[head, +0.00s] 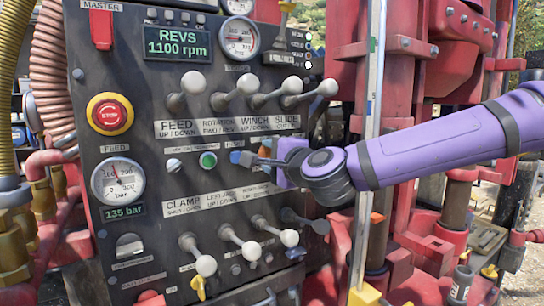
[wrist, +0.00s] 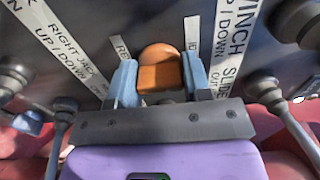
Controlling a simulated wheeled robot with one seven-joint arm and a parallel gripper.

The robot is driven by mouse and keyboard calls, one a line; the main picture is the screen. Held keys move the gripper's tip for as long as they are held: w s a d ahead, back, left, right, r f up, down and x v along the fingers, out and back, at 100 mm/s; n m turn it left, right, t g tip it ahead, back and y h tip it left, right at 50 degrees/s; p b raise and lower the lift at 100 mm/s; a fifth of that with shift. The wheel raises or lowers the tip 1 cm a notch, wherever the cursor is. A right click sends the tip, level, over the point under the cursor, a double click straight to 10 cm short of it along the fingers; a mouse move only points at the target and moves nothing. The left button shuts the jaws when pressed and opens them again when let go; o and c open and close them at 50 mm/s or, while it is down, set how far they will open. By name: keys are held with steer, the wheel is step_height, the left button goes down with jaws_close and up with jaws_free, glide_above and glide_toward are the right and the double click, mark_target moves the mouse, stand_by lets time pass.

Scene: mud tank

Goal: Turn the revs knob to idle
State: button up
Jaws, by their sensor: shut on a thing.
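The revs knob (wrist: 160,72) is a rounded orange-brown knob on the dark control panel (head: 140,75). In the wrist view it sits between the two blue fingers of my gripper (wrist: 160,82), which is shut on it. Partly hidden labels stand on both sides of the knob. In the head view my gripper (head: 252,157) reaches the panel from the right, right of a green button, and mostly hides the knob. The green display (head: 178,42) reads REVS 1100 rpm.
A row of white-knobbed levers (head: 247,83) stands above my gripper and another row (head: 248,250) below. A red stop button (head: 109,115) and a pressure gauge (head: 118,181) are at left. A pale vertical post (head: 372,80) stands close to my arm.

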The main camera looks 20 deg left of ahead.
stand_by(0.4)
steer(key=o, duration=0.9)
steer(key=shift+v, duration=5.4)
steer(key=shift+s, duration=0.1)
